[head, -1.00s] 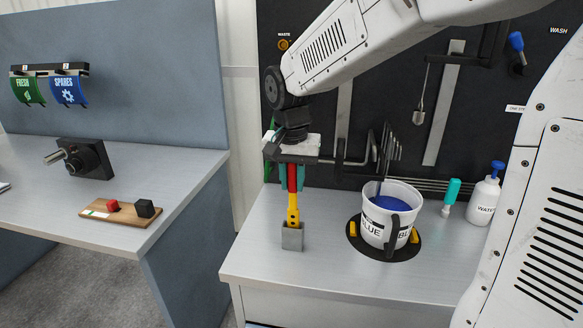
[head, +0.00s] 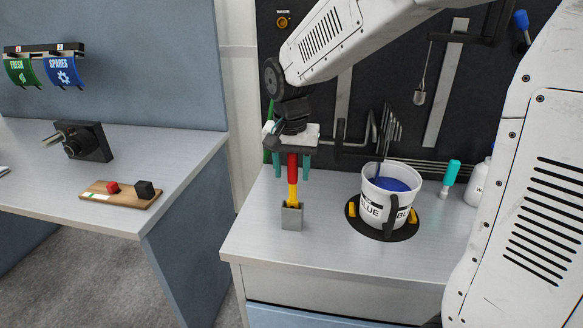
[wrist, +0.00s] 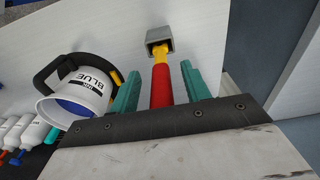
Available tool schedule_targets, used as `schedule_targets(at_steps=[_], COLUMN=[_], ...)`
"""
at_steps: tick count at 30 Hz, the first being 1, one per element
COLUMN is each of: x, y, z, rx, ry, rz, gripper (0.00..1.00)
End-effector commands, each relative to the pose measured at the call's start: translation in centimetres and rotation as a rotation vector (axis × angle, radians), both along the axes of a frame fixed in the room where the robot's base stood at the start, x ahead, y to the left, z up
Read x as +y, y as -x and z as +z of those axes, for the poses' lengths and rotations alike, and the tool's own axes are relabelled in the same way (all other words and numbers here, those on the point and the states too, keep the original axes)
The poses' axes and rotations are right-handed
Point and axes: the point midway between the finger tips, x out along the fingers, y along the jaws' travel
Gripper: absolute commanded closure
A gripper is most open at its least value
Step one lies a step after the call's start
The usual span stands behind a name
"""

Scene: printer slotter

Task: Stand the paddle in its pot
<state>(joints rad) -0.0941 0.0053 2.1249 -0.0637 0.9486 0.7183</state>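The paddle (head: 292,172) has a red handle and a yellow lower part. It stands upright with its yellow end inside the small grey square pot (head: 292,217) on the bench; the part inside is hidden. My gripper (head: 292,179) is above the pot, pointing down. Its two teal fingers are spread on either side of the red handle. In the wrist view the gripper (wrist: 161,72) shows a gap between each finger and the red handle (wrist: 161,88). The pot (wrist: 160,38) shows there beyond the fingertips, with the yellow part going into it.
A white bucket of blue ink (head: 388,205) sits on a black round mat right of the pot. A teal-topped tool (head: 451,172) and a white bottle (head: 479,182) stand further right. The bench is clear in front of the pot.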

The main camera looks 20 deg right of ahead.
Motion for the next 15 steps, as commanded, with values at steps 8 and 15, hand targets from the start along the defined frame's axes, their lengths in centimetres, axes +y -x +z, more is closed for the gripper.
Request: schedule_targets(at_steps=[8,15], x=[0.1,0.3], y=[0.1,0.3], z=[2.1,6.1], rx=[-0.004,-0.004], ry=[-0.001,0.000], rz=[0.000,0.000], gripper=[0.53,0.53])
